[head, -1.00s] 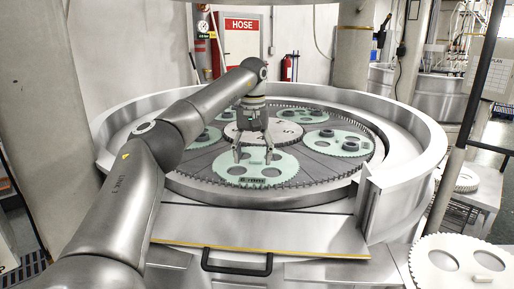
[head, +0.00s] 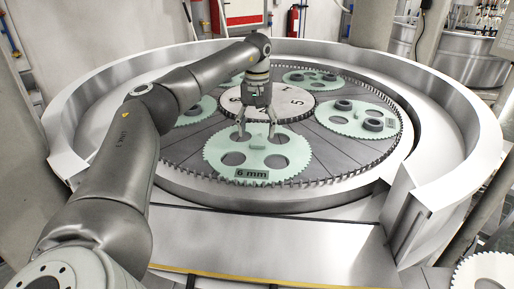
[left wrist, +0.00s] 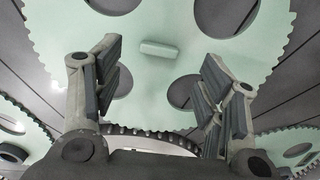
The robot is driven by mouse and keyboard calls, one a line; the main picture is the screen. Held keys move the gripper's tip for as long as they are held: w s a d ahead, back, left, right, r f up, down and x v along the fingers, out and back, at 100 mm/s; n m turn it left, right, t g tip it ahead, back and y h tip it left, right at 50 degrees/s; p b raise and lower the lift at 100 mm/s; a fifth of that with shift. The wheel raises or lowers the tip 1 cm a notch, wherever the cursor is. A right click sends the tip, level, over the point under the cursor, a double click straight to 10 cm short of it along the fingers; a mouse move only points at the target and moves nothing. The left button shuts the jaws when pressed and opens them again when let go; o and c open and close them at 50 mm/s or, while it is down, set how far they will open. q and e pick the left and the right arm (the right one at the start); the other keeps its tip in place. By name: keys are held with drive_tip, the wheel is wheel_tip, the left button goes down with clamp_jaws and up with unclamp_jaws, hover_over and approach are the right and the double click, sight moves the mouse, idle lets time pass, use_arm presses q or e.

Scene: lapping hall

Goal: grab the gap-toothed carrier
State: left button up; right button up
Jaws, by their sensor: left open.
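A pale green toothed carrier (head: 283,170) with round holes and a "6 mm" label lies at the near side of the round machine. A small raised tab (left wrist: 158,49) stands at its middle. My left gripper (head: 256,135) is open and empty, pointing down over this carrier. In the left wrist view the fingers (left wrist: 160,75) are spread to either side of the tab, with nothing between them. I cannot tell their exact height over the plate. I cannot make out a tooth gap on this carrier. My right gripper is not in view.
Other green carriers lie around the grey plate, one at right (head: 338,122) holding dark rings. A white hub (head: 293,101) is at the centre. A pin ring and tall metal rim (head: 470,140) surround them. A white toothed disc (head: 490,268) is at lower right.

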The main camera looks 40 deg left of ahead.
sight(257, 144)
use_arm(q)
wheel_tip(257, 144, down, 4)
drive_tip(key=shift+r+p, duration=0.15)
drive_tip(key=shift+p, duration=0.65)
drive_tip(key=shift+f, duration=0.55)
drive_tip(key=shift+d, duration=0.1)
drive_tip(key=shift+c, duration=1)
drive_tip(key=c, duration=1.2)
drive_tip(key=shift+r, duration=0.1)
clamp_jaws()
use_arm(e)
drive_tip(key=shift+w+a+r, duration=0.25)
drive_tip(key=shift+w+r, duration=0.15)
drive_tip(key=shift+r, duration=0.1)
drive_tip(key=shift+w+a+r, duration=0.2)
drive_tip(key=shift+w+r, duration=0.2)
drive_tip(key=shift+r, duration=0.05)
